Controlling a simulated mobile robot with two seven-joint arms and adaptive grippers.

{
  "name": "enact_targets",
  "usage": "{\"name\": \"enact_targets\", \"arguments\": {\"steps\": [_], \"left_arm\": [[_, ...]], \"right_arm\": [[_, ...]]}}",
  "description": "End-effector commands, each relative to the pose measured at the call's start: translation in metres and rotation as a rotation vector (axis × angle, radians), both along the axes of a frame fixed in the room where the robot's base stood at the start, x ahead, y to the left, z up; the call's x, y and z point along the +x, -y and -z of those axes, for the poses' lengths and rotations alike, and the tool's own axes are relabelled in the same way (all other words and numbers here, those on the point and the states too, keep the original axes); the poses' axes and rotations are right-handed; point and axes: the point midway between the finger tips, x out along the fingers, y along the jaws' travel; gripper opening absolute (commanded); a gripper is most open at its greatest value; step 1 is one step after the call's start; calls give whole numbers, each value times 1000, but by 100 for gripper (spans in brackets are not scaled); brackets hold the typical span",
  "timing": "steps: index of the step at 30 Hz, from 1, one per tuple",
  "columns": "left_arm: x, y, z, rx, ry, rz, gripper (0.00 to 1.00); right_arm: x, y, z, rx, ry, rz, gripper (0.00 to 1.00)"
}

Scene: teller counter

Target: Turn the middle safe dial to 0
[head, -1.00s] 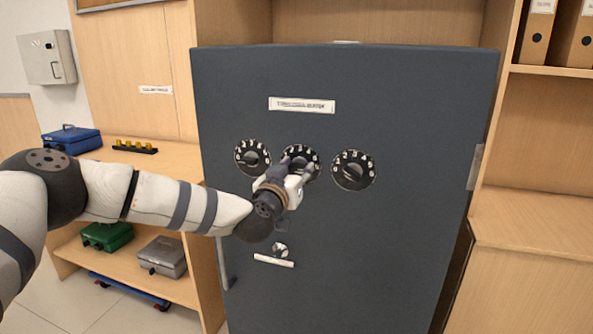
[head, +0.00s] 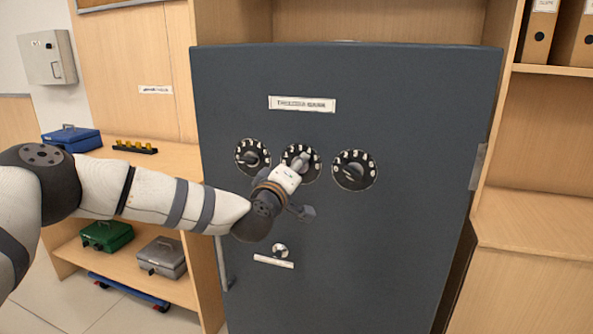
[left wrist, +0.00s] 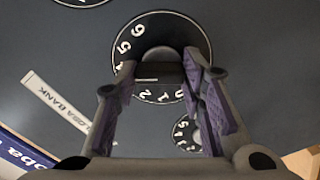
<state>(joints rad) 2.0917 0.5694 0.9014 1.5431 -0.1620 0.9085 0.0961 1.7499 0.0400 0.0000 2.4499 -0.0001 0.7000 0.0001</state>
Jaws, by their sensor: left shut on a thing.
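The middle safe dial (head: 290,153) is a round black dial with white numbers on the front of the dark grey safe door (head: 400,110). In the left wrist view the same dial (left wrist: 195,37) shows its white numerals, with 6 and 5 at upper left and 1 and 0 near the fingers. My left gripper (head: 300,164) is at the middle dial, shut on its knob. In the left wrist view the gripper's purple-padded fingers (left wrist: 165,75) stand on either side of the knob. The fingers hide part of the dial. My right gripper is not in view.
A left dial (head: 252,157) and a right dial (head: 354,170) flank the middle one closely. Below are a small round lock (head: 280,250) and a white label (head: 273,261).

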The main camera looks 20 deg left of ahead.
Motion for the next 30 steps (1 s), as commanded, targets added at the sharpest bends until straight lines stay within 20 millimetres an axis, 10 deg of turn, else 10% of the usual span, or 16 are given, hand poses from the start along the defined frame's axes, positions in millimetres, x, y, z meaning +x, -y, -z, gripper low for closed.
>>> {"name": "enact_targets", "arguments": {"steps": [30], "left_arm": [[0, 0, 7, -963, -38, 2, 9]], "right_arm": [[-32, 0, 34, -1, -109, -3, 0]]}}
